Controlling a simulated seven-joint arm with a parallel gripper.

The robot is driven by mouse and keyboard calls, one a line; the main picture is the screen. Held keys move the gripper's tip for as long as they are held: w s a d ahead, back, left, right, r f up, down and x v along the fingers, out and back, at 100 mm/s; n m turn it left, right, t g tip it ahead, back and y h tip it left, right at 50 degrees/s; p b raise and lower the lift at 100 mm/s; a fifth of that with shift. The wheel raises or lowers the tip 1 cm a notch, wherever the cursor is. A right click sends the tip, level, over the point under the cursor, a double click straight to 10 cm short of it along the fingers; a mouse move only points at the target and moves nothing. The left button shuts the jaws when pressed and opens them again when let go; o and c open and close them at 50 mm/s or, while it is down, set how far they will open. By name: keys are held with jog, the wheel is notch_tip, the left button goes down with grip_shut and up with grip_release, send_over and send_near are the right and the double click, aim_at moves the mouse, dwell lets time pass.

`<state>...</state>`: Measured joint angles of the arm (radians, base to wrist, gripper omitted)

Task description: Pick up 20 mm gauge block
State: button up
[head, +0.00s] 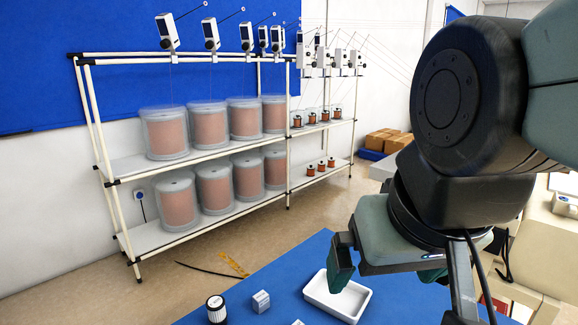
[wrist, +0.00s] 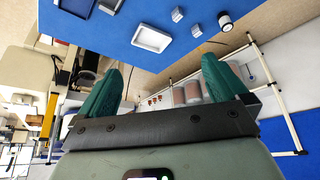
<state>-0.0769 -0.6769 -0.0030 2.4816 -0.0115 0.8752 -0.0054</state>
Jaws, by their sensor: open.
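Two small pale blocks lie on the blue table top. One block (head: 261,301) is near the table's left edge in the head view, and the other block (head: 298,322) is cut by the bottom edge. The wrist view shows both, one block (wrist: 177,14) near the top edge and one block (wrist: 197,30) beside it. I cannot read any size marking, so I cannot tell which is the 20 mm gauge block. My gripper (wrist: 165,62) is open and empty, its green fingers wide apart. In the head view my gripper (head: 383,284) is above the table, right of both blocks.
A white tray (head: 364,296) stands on the blue table (head: 236,292), right of the blocks. A black-and-white cylinder (head: 217,309) stands left of them. A rack (head: 128,170) with copper-coloured spools is behind the table. Bare table lies between the blocks and tray.

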jog(key=shift+s+d+r+m, duration=0.35)
jog(key=shift+s+d, duration=0.15)
jog(key=shift+s, duration=0.2)
jog(key=c, duration=0.7)
jog(key=shift+o, duration=0.2)
jog(key=shift+w+f, duration=0.1)
